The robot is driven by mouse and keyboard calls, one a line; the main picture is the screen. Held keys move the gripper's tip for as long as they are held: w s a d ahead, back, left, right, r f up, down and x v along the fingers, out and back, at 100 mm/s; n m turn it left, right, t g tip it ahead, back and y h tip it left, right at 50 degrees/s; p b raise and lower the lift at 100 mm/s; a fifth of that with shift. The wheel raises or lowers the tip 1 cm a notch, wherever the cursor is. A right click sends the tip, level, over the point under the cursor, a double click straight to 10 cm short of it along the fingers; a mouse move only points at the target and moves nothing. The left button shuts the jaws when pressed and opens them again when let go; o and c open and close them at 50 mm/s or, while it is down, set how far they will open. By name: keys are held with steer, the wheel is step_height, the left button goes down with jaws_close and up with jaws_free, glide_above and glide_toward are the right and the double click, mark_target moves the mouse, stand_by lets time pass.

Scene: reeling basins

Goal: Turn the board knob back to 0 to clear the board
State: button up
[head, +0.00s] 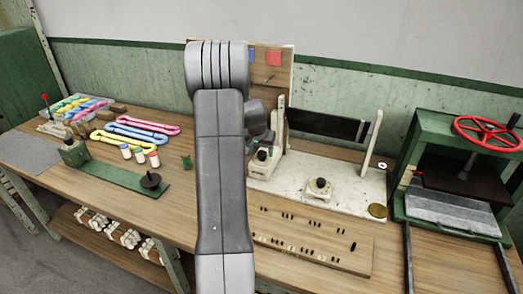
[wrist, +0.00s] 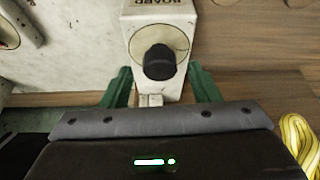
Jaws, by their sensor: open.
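The board knob (wrist: 159,62) is a round black knob on a cream dial, on a white box (wrist: 184,82) whose label reads BOARD upside down in the wrist view. I cannot read the dial marks or the knob's setting. My gripper (wrist: 161,88) is open, its green fingers apart on the left and right of the box's lower end in that view. I cannot tell whether they touch it. In the head view a white box with a black knob (head: 262,155) stands at the left end of the white base, beside my arm, which hides most of the gripper.
A second knob box (head: 320,187) sits on the white base (head: 350,200). A dark panel (head: 325,124) stands between pale posts behind it. A green press with a red wheel (head: 485,132) is at right. Coloured skeins (head: 130,131) lie left; a pegged wooden strip (head: 310,240) is in front.

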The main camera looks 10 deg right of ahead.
steer(key=shift+w+d+f, duration=0.1)
steer(key=shift+w+f, duration=0.1)
steer(key=shift+f, duration=0.3)
steer(key=c, duration=1)
steer(key=shift+d+n+t+y, duration=0.1)
steer(key=shift+n+t+y, duration=0.45)
steer(key=shift+n, duration=1.35)
